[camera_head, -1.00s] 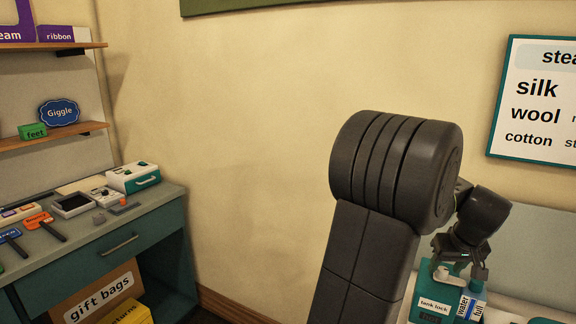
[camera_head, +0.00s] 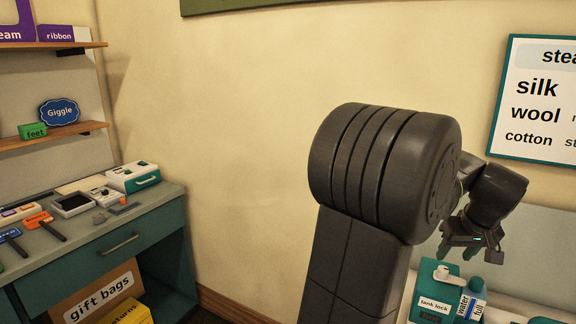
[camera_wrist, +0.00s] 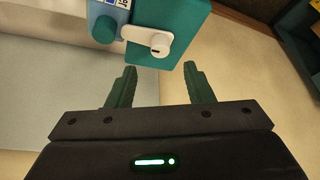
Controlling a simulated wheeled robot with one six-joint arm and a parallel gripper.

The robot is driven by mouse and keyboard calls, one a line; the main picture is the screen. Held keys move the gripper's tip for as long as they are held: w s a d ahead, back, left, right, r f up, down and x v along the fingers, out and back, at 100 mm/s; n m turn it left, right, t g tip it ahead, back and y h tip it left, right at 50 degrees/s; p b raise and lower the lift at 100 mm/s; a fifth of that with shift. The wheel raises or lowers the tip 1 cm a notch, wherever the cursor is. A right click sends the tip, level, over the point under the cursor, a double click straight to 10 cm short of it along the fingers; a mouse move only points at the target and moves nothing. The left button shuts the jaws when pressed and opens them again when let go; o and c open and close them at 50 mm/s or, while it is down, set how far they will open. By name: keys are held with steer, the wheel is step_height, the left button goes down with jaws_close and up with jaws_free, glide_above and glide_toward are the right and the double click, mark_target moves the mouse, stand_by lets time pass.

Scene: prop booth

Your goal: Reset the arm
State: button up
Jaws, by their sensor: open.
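My gripper (camera_head: 462,246) is open and empty, above and apart from a teal box labelled "tank lock" (camera_head: 428,287) in the head view. In the wrist view the two green fingers of my gripper (camera_wrist: 158,85) stand apart with nothing between them. The teal box (camera_wrist: 190,22) with its white latch-like part (camera_wrist: 143,37) lies beyond the fingertips there. A water bottle-like tank with a "water full" label (camera_head: 470,300) is beside the box.
A teal counter (camera_head: 165,200) at the left carries several small props and a white-and-teal case (camera_head: 133,177). Shelves (camera_head: 60,133) hang above it. A fabric chart (camera_head: 535,110) is on the right wall. The wall between is bare.

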mark_target(444, 269)
steer(key=x, duration=0.7)
steer(key=shift+a+m+h, duration=0.15)
steer(key=shift+m+h, duration=0.65)
steer(key=shift+m, duration=1.1)
steer(key=shift+w+a+m+g+h+b, duration=0.1)
steer(key=shift+m+g+h+b, duration=0.3)
steer(key=shift+m, duration=0.95)
steer(key=shift+w+m+g+h+b, duration=0.1)
steer(key=shift+m+g+h+b, duration=0.25)
steer(key=shift+m, duration=1)
steer(key=m+g, duration=0.1)
steer(key=m, duration=0.1)
steer(key=m+g+b, duration=0.1)
steer(key=m, duration=0.1)
steer(key=shift+m+h, duration=0.3)
steer(key=shift+h, duration=0.05)
steer(key=shift+w+r+m+g, duration=0.1)
steer(key=shift+m+g, duration=0.25)
steer(key=shift+m, duration=0.7)
steer(key=shift+w+m+g, duration=0.1)
steer(key=shift+m+g, duration=0.2)
steer(key=shift+m, duration=0.75)
steer(key=shift+s+p, duration=0.2)
steer(key=shift+p, duration=0.1)
